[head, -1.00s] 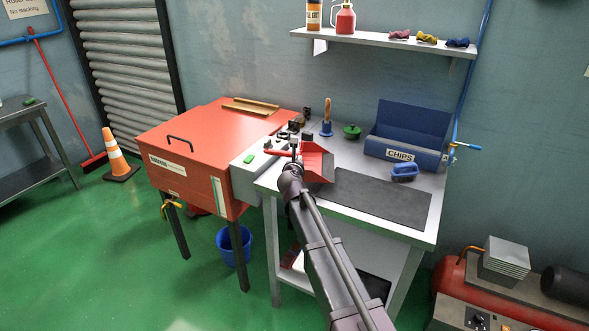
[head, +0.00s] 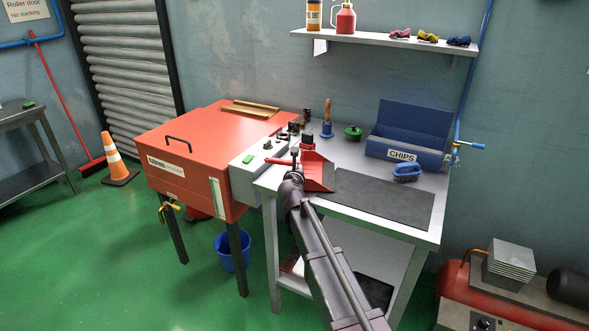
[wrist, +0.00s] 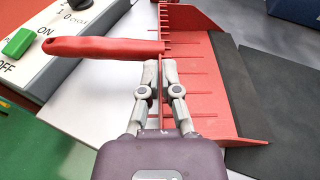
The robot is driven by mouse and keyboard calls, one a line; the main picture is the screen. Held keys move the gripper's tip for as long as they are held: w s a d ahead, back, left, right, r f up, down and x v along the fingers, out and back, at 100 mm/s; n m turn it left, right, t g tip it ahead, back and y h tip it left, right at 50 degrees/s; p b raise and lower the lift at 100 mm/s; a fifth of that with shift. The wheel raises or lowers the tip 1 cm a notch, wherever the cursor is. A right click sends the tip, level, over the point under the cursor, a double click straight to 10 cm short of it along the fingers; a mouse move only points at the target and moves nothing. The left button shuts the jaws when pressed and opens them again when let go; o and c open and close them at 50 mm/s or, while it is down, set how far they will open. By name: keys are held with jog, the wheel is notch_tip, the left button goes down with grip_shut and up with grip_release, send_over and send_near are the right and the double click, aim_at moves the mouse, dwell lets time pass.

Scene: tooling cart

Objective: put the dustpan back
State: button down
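The red dustpan (head: 319,176) is at the left part of the grey workbench (head: 293,199), beside the dark mat (head: 380,201). In the wrist view the dustpan (wrist: 198,95) has its ribbed pan to the right and its handle (wrist: 100,47) pointing left, over the white control box. My gripper (head: 296,157) is at the back of the pan, by the handle's root. In the wrist view its two fingers (wrist: 160,72) are close together, one on each side of the pan's thin back wall, and look closed on it. Whether the pan touches the bench I cannot tell.
The control box (wrist: 40,40) with a green button adjoins the red cabinet (head: 200,150). A shelf (head: 385,39) hangs above.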

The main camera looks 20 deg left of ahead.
jog(key=shift+f, duration=0.25)
jog(key=c, duration=0.8)
grip_release()
jog(key=shift+r, duration=0.1)
jog(key=shift+r, duration=0.1)
jog(key=shift+r+p, duration=0.4)
jog(key=p+v, duration=0.2)
jog(key=v, duration=1)
jog(key=shift+f, duration=0.1)
